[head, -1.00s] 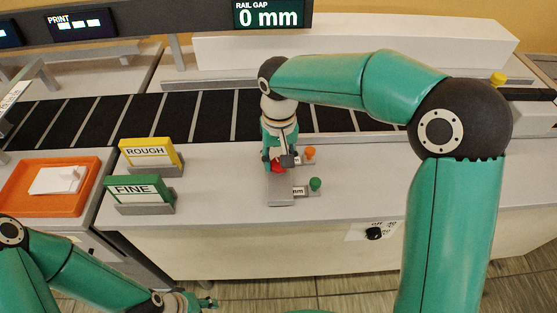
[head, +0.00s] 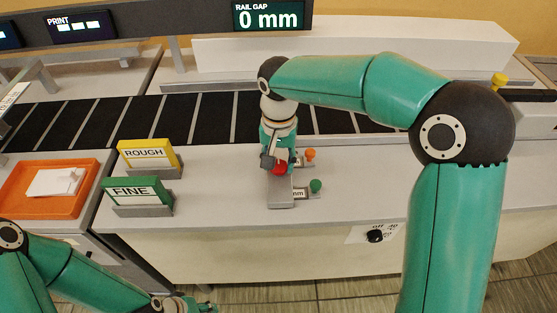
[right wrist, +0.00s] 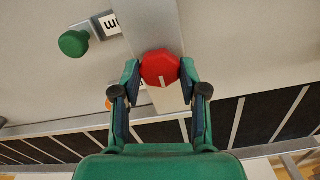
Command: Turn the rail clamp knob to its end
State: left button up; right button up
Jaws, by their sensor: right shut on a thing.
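The red rail clamp knob (head: 279,169) stands on a grey block (head: 281,196) at the front of the conveyor. In the right wrist view the knob (right wrist: 160,68) sits between the two fingertips, with a pale mark on its edge nearest the palm. My right gripper (head: 273,162) points down and is shut on the knob; it also shows in the right wrist view (right wrist: 160,75). My left gripper (head: 195,305) is low at the bottom edge, away from the knob, and its fingers are partly cut off. The rail gap display (head: 268,16) reads 0 mm.
A green knob (head: 316,186) and an orange knob (head: 310,154) stand close to the right of the block. ROUGH (head: 147,153) and FINE (head: 136,191) signs and an orange tray (head: 25,202) are at left. A black dial (head: 375,236) is on the front panel.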

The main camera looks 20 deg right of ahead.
aim_at(279, 163)
jog(key=shift+w+r, duration=0.2)
jog(key=o, duration=0.9)
jog(key=shift+c, duration=0.2)
jog(key=shift+o, duration=1.4)
jog(key=shift+s+f, duration=0.1)
jog(key=shift+f, duration=0.05)
notch_tip(279, 163, up, 12)
